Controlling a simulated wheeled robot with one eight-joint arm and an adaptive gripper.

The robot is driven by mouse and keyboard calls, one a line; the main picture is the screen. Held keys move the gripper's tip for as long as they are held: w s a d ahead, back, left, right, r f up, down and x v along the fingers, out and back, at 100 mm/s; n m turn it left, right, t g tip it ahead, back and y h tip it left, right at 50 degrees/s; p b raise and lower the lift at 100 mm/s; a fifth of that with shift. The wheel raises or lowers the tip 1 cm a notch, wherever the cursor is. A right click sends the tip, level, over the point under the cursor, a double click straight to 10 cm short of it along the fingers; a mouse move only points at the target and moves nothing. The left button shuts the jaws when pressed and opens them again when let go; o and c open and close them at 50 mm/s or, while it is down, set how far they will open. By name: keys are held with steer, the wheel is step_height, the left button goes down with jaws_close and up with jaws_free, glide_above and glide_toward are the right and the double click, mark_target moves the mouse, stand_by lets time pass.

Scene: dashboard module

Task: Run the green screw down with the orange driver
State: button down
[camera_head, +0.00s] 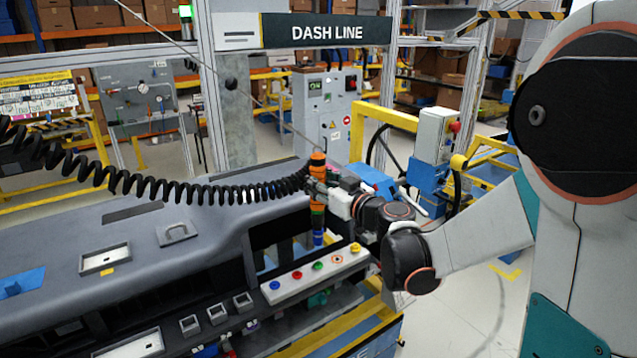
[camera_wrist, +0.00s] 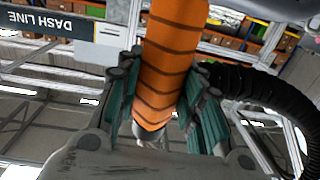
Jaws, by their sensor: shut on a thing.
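The orange driver (camera_head: 318,208) hangs upright in the head view, with a blue lower end (camera_head: 318,238). My gripper (camera_head: 322,189) is shut around its body; the wrist view shows the ribbed orange driver (camera_wrist: 172,65) between the teal finger pads of my gripper (camera_wrist: 163,112). The green screw (camera_head: 317,266) stands on a white strip (camera_head: 306,283) at the front of the dashboard module. The driver's lower end appears above and behind the green screw in the picture, with a visible gap. I cannot tell how well they line up in depth.
A blue screw (camera_head: 274,285) and a red screw (camera_head: 297,275) stand left of the green one; an orange-ringed spot (camera_head: 337,259) and a yellow-orange screw (camera_head: 355,248) are to its right. A black coiled hose (camera_head: 150,186) runs to the driver across the dashboard (camera_head: 130,235).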

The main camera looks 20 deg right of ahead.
mark_target(322, 214)
steer(key=shift+f+b, duration=2.85)
steer(key=shift+f, duration=0.45)
steer(key=shift+f+b, duration=1.2)
steer(key=shift+b, duration=0.35)
stand_by(3.2)
